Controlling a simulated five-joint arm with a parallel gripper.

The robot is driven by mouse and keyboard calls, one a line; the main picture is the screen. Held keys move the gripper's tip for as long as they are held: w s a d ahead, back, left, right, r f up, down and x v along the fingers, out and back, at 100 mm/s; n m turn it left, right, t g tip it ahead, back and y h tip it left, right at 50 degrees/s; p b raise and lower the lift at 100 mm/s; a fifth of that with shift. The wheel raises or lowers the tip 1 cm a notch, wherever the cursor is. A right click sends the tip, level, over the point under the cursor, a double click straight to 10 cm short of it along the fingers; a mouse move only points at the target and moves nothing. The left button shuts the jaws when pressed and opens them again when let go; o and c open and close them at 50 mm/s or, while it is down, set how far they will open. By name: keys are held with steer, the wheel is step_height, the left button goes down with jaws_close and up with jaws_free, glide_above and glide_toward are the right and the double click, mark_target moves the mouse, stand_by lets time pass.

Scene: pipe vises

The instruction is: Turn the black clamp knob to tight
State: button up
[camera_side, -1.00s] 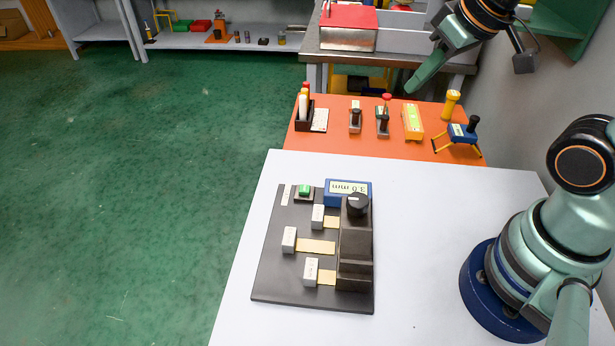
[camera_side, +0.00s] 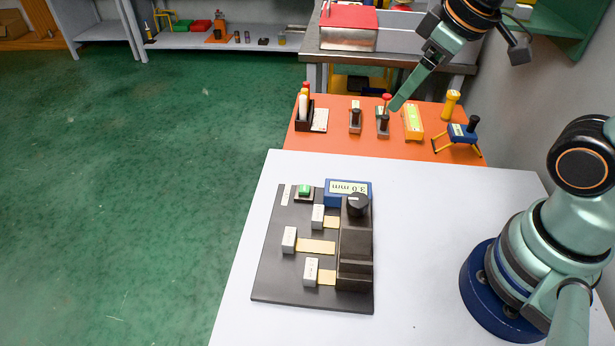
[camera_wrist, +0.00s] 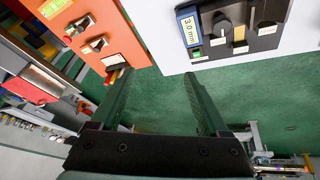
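The black clamp knob (camera_side: 357,204) stands on top of the dark clamp body (camera_side: 355,255), at its far end. In the wrist view the knob (camera_wrist: 222,26) is at the top right. A blue-framed display (camera_side: 348,188) beside it reads 3.0 mm; it also shows in the wrist view (camera_wrist: 190,28). My gripper (camera_side: 395,106) is in the air beyond the clamp, above the orange table, well apart from the knob. In the wrist view its two green fingers (camera_wrist: 156,80) are spread apart with nothing between them.
A dark base plate (camera_side: 269,282) on the white table (camera_side: 425,220) carries the clamp, pale blocks (camera_side: 289,239) with brass strips, and a green button (camera_side: 304,189). The orange table (camera_side: 345,143) behind holds several small tools.

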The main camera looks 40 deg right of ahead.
steer(key=a+f+n+g, duration=0.2)
steer(key=a+n, duration=0.3)
steer(key=n, duration=0.4)
steer(key=n+g, duration=0.3)
steer(key=n, duration=0.8)
glide_toward(358, 199)
step_height(358, 199, down, 9)
steer(key=shift+s+a+f, duration=0.1)
steer(key=shift+s+a, duration=0.05)
steer(key=shift+c, duration=0.3)
jaws_close()
